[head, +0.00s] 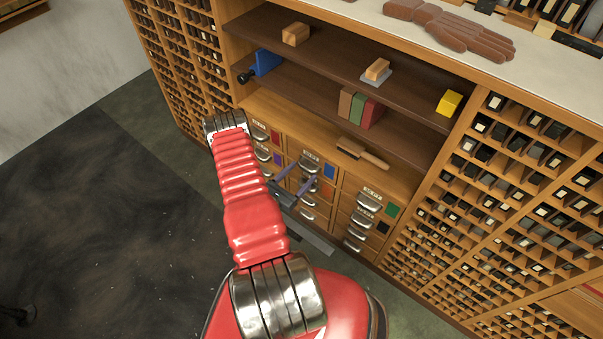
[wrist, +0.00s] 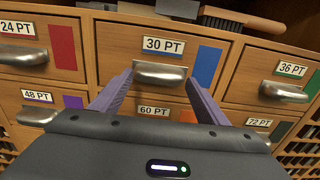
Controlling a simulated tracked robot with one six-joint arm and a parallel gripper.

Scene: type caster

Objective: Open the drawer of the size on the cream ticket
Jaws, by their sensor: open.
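A bank of wooden drawers with metal cup handles fills the wrist view. The 30 PT drawer (wrist: 120,60) has a blue patch and a cup handle (wrist: 160,73). My gripper (wrist: 158,82) is open, its fingers pointing at this drawer, one on each side of the handle; whether they touch it I cannot tell. In the head view my gripper (head: 303,177) is at the middle column of drawers. Around it are the 24 PT (wrist: 22,55), 36 PT (wrist: 285,92), 48 PT (wrist: 38,115), 60 PT (wrist: 154,110) and 72 PT (wrist: 262,122) labels. I cannot make out a cream ticket.
Open shelves above the drawers hold a brush (head: 362,152), coloured books (head: 358,107), a yellow block (head: 448,102) and a blue object (head: 267,62). Pigeonhole racks (head: 510,190) flank the drawers. Dark floor (head: 100,220) lies open at the left.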

